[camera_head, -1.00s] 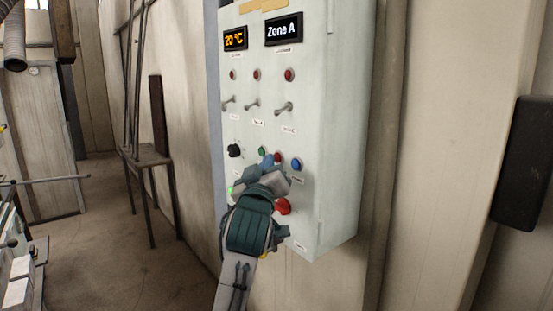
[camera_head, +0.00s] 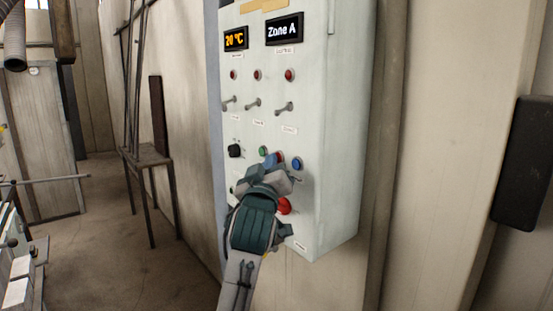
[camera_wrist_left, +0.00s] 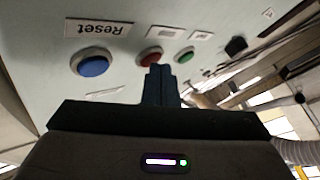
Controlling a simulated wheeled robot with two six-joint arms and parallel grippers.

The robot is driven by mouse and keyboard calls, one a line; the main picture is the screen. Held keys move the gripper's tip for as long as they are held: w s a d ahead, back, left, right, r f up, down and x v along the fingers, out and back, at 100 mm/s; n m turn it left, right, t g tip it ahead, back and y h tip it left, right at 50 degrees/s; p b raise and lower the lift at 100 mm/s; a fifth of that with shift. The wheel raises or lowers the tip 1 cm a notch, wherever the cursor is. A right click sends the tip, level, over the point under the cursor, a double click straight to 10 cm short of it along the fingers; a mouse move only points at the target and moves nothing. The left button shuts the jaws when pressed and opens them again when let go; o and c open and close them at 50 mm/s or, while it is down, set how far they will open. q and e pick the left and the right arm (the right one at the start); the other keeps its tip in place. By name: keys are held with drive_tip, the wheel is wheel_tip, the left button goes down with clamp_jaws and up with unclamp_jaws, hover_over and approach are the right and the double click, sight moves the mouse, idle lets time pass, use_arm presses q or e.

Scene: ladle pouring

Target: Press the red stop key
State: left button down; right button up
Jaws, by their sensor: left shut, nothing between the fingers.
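A small red key (camera_head: 280,158) sits on the front of the pale control box, between a green key (camera_head: 262,151) and a blue key (camera_head: 297,164). My left gripper (camera_head: 271,160) is shut and empty, its fingertips at the red key and partly covering it. In the left wrist view, which is upside down, the shut fingers (camera_wrist_left: 160,72) overlap the edge of the red key (camera_wrist_left: 150,57). I cannot tell whether they touch it. The blue key (camera_wrist_left: 92,63) there is labelled Reset. The right gripper is not in view.
A larger red knob (camera_head: 284,206) sits below, partly behind my left gripper. A black knob (camera_head: 235,151), several toggle switches (camera_head: 284,108), red lamps (camera_head: 290,75) and two displays (camera_head: 284,29) share the control box (camera_head: 335,150). A metal stand (camera_head: 148,157) is at left.

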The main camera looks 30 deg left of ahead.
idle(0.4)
use_arm(q)
drive_tip(key=shift+s+a+f, duration=0.1)
drive_tip(key=shift+s+a, duration=0.2)
drive_tip(key=shift+s, duration=0.35)
drive_tip(key=s, duration=0.1)
drive_tip(key=s+a, duration=0.1)
drive_tip(key=s, duration=0.1)
drive_tip(key=s+a, duration=0.1)
drive_tip(key=shift+s, duration=0.3)
drive_tip(key=shift+d, duration=0.1)
idle(0.6)
